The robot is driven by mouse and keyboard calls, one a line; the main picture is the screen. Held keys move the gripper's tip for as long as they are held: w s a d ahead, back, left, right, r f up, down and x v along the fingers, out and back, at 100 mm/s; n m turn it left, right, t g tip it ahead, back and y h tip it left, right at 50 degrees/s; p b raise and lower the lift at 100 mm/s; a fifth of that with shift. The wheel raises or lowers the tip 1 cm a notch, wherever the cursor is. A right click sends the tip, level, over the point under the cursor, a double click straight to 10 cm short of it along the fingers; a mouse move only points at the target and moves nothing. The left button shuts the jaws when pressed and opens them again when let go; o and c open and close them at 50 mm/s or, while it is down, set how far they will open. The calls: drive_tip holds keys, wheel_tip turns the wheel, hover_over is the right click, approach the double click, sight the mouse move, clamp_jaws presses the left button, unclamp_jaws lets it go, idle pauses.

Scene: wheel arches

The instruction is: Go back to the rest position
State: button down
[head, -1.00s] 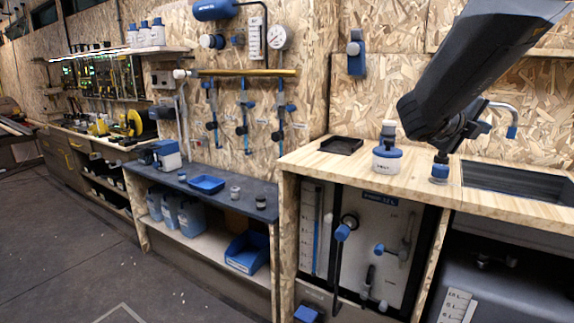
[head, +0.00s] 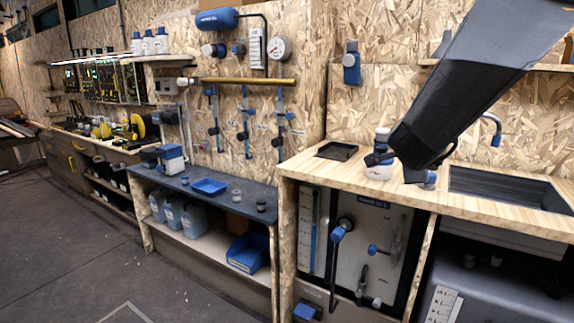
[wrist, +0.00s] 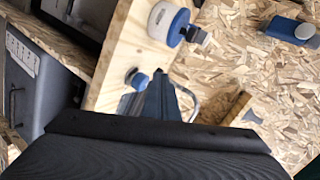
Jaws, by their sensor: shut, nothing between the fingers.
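My gripper (wrist: 158,88) is shut and empty in the wrist view, over the wooden counter (wrist: 125,50). In the head view my dark forearm comes down from the upper right and mostly hides the gripper. A white bottle with a blue band (head: 379,170) stands on the counter, partly covered by dark parts of my arm; it also shows whole in the wrist view (wrist: 165,24). A small blue-topped piece (head: 430,181) sits on the counter under my arm, and appears beside the gripper in the wrist view (wrist: 138,80).
A sink (head: 505,188) and curved tap (head: 497,125) are to the right. A lower dark bench (head: 180,181) holds a blue tray (head: 208,187) and small jars. The floor at left is clear.

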drive_tip(key=s+a+f+n+g+y+p, duration=0.2)
drive_tip(key=s+a+f+n+y, duration=0.2)
drive_tip(key=s+a+f+n, duration=0.25)
drive_tip(key=s+a+f+n+g+p, duration=0.1)
drive_tip(key=s+a+f+n+g, duration=0.1)
drive_tip(key=s, duration=0.6)
drive_tip(key=s+a+f+n+g+y+p, duration=0.1)
drive_tip(key=s+f+n+g+p, duration=0.1)
drive_tip(key=s+n+g, duration=0.2)
drive_tip(key=s+a+f+n+g+p, duration=0.2)
drive_tip(key=s+n, duration=0.5)
drive_tip(key=s, duration=0.6)
drive_tip(key=shift+s+a+f+g, duration=0.15)
drive_tip(key=shift+a+f+g, duration=0.15)
drive_tip(key=shift+g, duration=0.6)
drive_tip(key=shift+n, duration=0.25)
